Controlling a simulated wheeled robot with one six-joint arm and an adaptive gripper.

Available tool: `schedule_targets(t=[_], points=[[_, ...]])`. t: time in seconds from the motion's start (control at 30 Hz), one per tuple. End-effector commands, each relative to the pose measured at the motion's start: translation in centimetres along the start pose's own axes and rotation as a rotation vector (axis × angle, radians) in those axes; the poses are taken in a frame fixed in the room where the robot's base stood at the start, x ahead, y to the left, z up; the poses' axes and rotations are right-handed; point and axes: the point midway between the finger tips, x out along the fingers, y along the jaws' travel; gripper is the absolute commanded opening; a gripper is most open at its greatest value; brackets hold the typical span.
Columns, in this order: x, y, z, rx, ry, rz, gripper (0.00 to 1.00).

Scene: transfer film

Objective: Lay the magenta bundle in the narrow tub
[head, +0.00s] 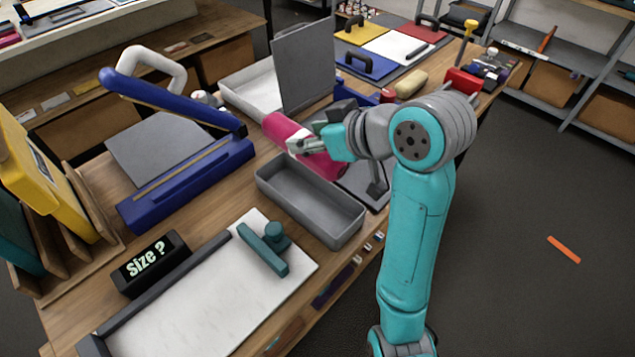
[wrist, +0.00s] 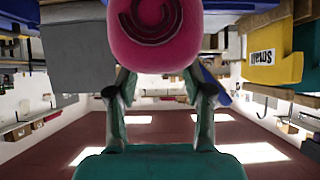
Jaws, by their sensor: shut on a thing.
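The magenta bundle (head: 288,134) is a rolled cylinder held by my gripper (head: 304,146), just behind the narrow tub in the head view. In the wrist view the bundle (wrist: 156,50) shows its end with a dark spiral, and my gripper's fingers (wrist: 160,92) reach up to both sides of it. The gripper is shut on the bundle. The narrow tub (head: 300,216) is a grey, open, long box on the wooden bench. It looks empty. The bundle's right part lies behind the gripper and close above the tub's far side; the exact gap cannot be told.
A blue heat-sealer-like press (head: 185,185) stands left of the tub. A white board with a teal handled tool (head: 263,248) lies in front. A grey upright panel (head: 304,65) and a pale tray (head: 252,88) stand behind. A "size ?" sign (head: 146,262) stands at front left.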

Motion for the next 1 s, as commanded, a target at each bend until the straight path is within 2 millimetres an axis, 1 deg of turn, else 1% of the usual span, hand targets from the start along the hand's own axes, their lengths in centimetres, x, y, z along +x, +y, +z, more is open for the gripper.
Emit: schedule_targets(t=[0.17, 0.4, 0.5, 0.67, 0.77, 0.9, 1.0], points=[[0.3, 0.0, 0.4, 0.0, -0.001, 0.0, 0.05], [2.5, 0.0, 3.7, 0.003, -0.003, 0.0, 0.05], [3.1, 0.0, 4.7, 0.001, -0.002, 0.0, 0.05], [3.7, 0.0, 5.4, 0.0, 0.0, 0.001, 0.05], [4.2, 0.0, 6.1, 0.001, -0.001, 0.0, 0.05], [5.3, 0.0, 7.7, 0.002, -0.002, -0.001, 0.05], [5.7, 0.0, 8.3, 0.0, 0.0, 0.001, 0.05]])
